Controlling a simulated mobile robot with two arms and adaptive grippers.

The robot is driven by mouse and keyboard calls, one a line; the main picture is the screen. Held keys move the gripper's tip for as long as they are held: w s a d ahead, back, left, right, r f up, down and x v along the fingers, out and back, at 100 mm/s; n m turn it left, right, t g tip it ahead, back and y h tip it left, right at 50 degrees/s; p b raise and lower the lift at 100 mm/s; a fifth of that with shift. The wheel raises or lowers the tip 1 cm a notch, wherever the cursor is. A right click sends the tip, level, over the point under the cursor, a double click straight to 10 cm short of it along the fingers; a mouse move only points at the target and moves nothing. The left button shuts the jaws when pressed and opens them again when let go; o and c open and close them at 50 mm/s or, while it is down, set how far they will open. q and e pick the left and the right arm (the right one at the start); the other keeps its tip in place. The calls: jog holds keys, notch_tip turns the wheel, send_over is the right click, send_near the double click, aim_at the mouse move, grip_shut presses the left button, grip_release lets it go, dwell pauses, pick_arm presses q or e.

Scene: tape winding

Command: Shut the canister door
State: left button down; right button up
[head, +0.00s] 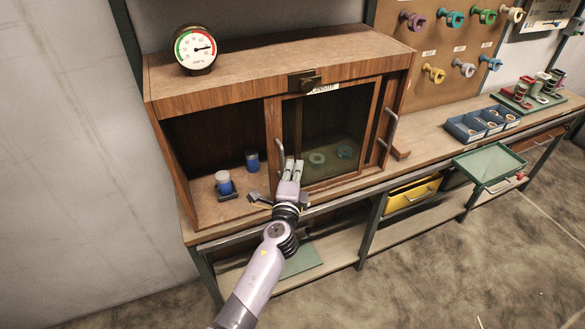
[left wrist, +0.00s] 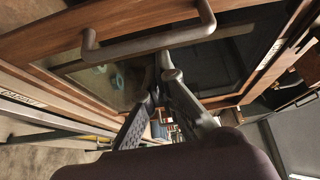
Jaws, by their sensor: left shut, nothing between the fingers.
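A wooden cabinet (head: 220,90) stands on the bench. Its left half is open, with two blue canisters, a front one (head: 224,184) and a rear one (head: 252,161), inside. The glass-panelled door (head: 274,130) with a bar handle (head: 280,156) stands over the right half. A second bar handle (head: 391,128) shows at the right side. My left gripper (head: 294,166) is shut and empty, in front of the glass beside the left handle; I cannot tell if it touches. In the left wrist view the fingers (left wrist: 165,78) meet near a bar handle (left wrist: 150,42). My right gripper is not in view.
Teal rings (head: 317,158) lie behind the glass. A gauge (head: 195,49) and a dark latch block (head: 304,82) are on the cabinet. To the right are blue bins (head: 483,122), a green tray (head: 489,163) and a pegboard with tape rolls (head: 452,19).

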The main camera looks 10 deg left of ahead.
pick_arm(q)
jog(key=s+a, duration=0.7)
jog(key=a, duration=0.3)
jog(key=s+a+p, duration=0.1)
jog(key=s+a, duration=0.6)
jog(key=a, duration=0.3)
jog(key=shift+s, duration=0.25)
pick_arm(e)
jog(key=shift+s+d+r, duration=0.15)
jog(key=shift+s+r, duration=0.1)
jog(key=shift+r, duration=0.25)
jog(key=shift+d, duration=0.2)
